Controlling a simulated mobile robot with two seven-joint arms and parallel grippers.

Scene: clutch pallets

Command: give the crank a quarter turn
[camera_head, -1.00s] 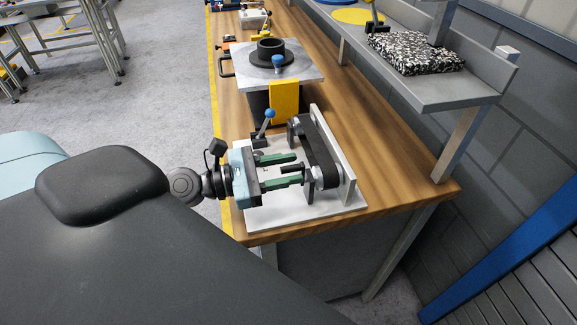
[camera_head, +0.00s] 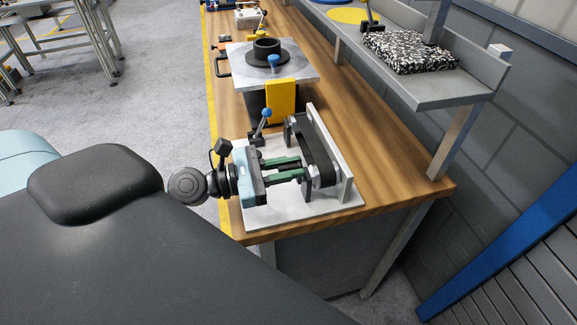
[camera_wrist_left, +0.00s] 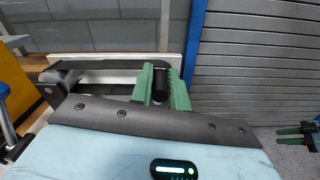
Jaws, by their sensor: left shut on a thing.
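The crank's black handle (camera_wrist_left: 161,82) shows in the left wrist view between the two green fingers of my left gripper (camera_wrist_left: 163,84). In the head view my left gripper (camera_head: 301,167) reaches in from the left, level, and is shut on the handle. The handle is mostly hidden by the fingers there. Behind the fingertips is the dark, long rounded part (camera_head: 319,148) of the crank unit, in front of an upright grey plate (camera_head: 332,150) on a pale base plate (camera_head: 325,207). Green fingers, seemingly my right gripper (camera_wrist_left: 298,133), show at the left wrist view's right edge; their opening is unclear.
The unit stands at the near end of a wooden bench (camera_head: 385,190). A blue-knobbed lever (camera_head: 264,119), a yellow block (camera_head: 282,100) and a metal plate with a black ring (camera_head: 267,52) stand behind it. A grey shelf (camera_head: 425,92) with a speckled block (camera_head: 410,52) overhangs the right side.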

